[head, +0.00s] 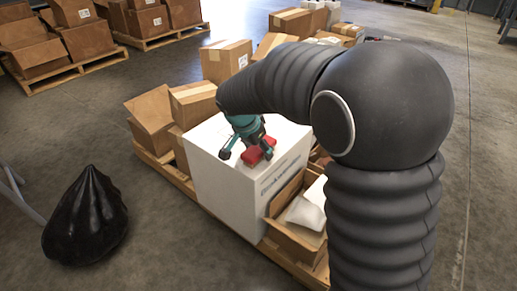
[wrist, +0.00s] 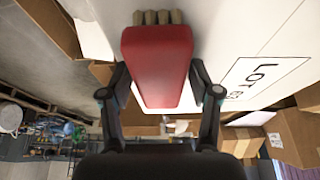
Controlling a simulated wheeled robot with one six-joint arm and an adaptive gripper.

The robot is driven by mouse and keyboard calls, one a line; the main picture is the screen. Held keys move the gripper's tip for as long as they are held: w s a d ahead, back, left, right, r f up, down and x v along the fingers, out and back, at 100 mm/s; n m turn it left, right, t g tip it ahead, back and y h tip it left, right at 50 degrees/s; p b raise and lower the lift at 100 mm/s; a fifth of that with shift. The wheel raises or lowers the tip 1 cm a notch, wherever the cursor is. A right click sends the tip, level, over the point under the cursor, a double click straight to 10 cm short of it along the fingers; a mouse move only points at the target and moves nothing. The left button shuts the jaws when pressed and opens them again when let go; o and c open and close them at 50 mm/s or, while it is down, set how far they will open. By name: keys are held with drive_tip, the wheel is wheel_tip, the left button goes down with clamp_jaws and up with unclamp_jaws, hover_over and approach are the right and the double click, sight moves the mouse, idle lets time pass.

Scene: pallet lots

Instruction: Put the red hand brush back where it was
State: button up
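The red hand brush (wrist: 157,65) fills the middle of the wrist view, with pale bristles at its far end. It also shows in the head view (head: 257,152), over the top of a large white box (head: 228,180). My gripper (wrist: 158,66) has one finger on each side of the brush, and both fingertips appear to press against its red sides. In the head view my gripper (head: 248,148) is low over the box top. I cannot tell whether the brush touches the box.
Cardboard boxes (head: 195,104) crowd the pallet (head: 165,168) behind the white box, and an open carton (head: 292,240) stands at its right. A black wrapped heap (head: 86,218) is on the floor at left. Another loaded pallet (head: 75,72) is at the back left. Floor between them is clear.

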drive_tip(key=shift+r, duration=0.1)
drive_tip(key=p+v, duration=0.2)
drive_tip(key=v, duration=1)
drive_tip(key=s+d+r+n+y, duration=0.2)
drive_tip(key=s+d+r+n, duration=0.15)
drive_tip(key=s+d, duration=0.9)
drive_tip(key=s+d+f+n+t, duration=0.1)
drive_tip(key=s+d+f+n, duration=0.1)
drive_tip(key=s, duration=0.4)
drive_tip(key=s+d+f+n+t, duration=0.1)
drive_tip(key=s+d+f+n, duration=0.1)
drive_tip(key=s+d, duration=0.3)
drive_tip(key=shift+s+y, duration=0.4)
drive_tip(key=shift+s, duration=0.1)
